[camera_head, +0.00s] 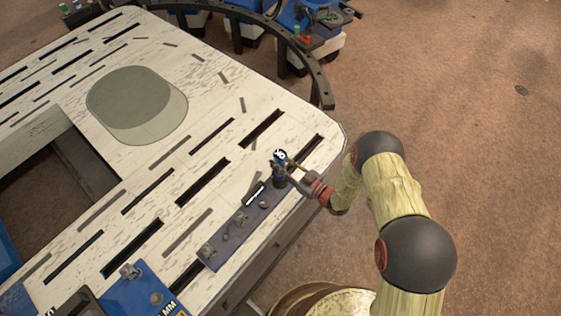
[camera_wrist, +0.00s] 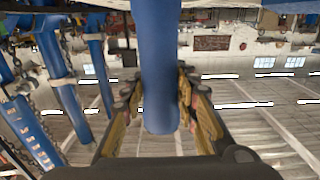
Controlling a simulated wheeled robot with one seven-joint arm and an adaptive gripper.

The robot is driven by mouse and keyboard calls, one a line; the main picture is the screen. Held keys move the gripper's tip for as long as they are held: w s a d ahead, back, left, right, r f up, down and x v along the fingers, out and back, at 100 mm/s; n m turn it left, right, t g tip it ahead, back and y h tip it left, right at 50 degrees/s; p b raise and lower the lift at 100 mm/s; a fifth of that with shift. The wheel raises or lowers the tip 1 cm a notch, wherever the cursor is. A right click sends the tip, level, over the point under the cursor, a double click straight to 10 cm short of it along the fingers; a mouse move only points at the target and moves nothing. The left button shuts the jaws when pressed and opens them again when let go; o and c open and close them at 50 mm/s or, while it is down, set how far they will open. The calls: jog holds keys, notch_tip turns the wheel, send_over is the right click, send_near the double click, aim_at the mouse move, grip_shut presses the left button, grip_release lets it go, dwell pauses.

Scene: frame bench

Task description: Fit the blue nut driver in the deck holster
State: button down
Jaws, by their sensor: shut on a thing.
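The blue nut driver (camera_wrist: 160,70) shows in the wrist view as a smooth blue cylinder between the two fingers of my gripper (camera_wrist: 160,115), which is shut on it. In the head view my gripper (camera_head: 288,171) is at the right end of a grey-blue strip on the white deck, with the dark blue driver (camera_head: 279,182) upright in it. The strip (camera_head: 218,249) carries small round fittings and a dark slot-like piece; it appears to be the deck holster. I cannot tell whether the driver's lower end is in a holster opening or just above it.
The white slotted deck (camera_head: 215,95) has a grey-green cap-shaped patch (camera_head: 130,110) and a large square opening (camera_head: 60,170). Blue fixtures (camera_head: 140,292) stand at the front left. A dark curved rail (camera_head: 318,85) runs along the back edge. Brown floor lies to the right.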

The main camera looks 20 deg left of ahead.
jog(key=c, duration=1.4)
grip_release()
jog(key=shift+o, duration=0.5)
jog(key=shift+s+f, duration=0.1)
jog(key=shift+f, duration=0.05)
jog(key=shift+d, duration=0.15)
jog(key=v, duration=1.1)
jog(key=shift+d, duration=0.3)
